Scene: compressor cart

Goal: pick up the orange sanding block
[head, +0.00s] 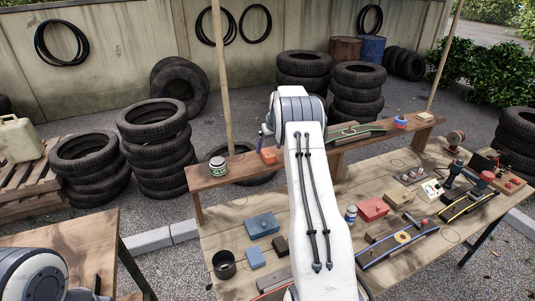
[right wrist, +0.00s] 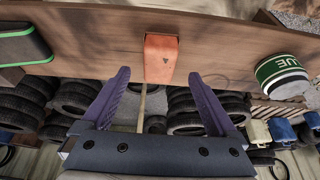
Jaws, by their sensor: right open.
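The orange sanding block (head: 268,156) lies on the raised wooden shelf of the bench in the head view, right of a green-labelled can. In the right wrist view the orange sanding block (right wrist: 161,58) is at top centre, at the shelf's edge. My right gripper (right wrist: 160,76) is open and empty, its two purple fingers spread to either side of the block's near end in that view. In the head view the right gripper (head: 262,140) shows only partly beside the block, mostly hidden by my right arm. My left arm shows at the lower left; its gripper is not visible.
The can (head: 217,165) stands left of the block on the shelf (head: 235,175); a green-edged dark item (head: 355,133) lies to the right. Tyre stacks stand behind.

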